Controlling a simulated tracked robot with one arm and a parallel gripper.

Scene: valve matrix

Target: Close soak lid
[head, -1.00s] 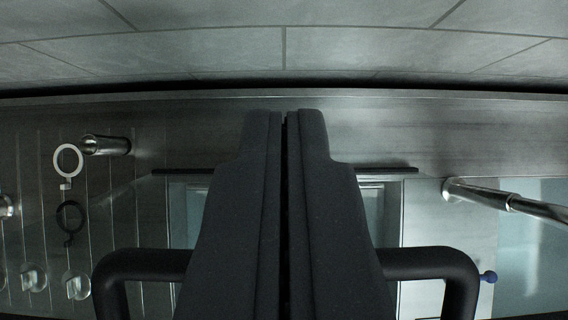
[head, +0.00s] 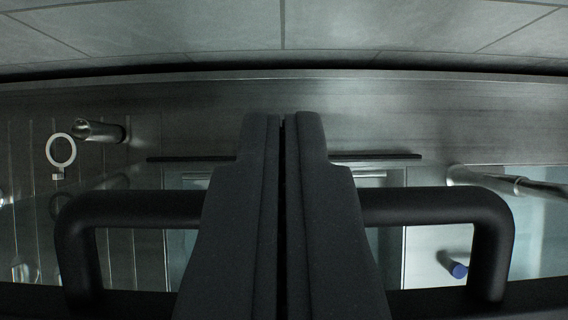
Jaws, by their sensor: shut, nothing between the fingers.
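My gripper (head: 284,118) is shut and empty, its two dark fingers together pointing away from me in the middle of the view. A thick black U-shaped bar handle (head: 430,205), apparently the soak lid's, spans behind the fingers, with a bend on each side. Its legs run down to a dark edge (head: 530,292) at the bottom. The fingers hide the middle of the handle, and I cannot tell whether they touch it. Beyond it is a pale basin area (head: 375,180) with a thin black strip (head: 385,157) along its back. The lid's angle cannot be told.
A metal spout (head: 100,131) and a pale ring (head: 61,150) stand at left by a grooved surface. A metal pipe (head: 500,183) slants at right. A blue-ended knob (head: 458,270) shows inside the handle's right part. A tiled surface (head: 400,30) crosses the top.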

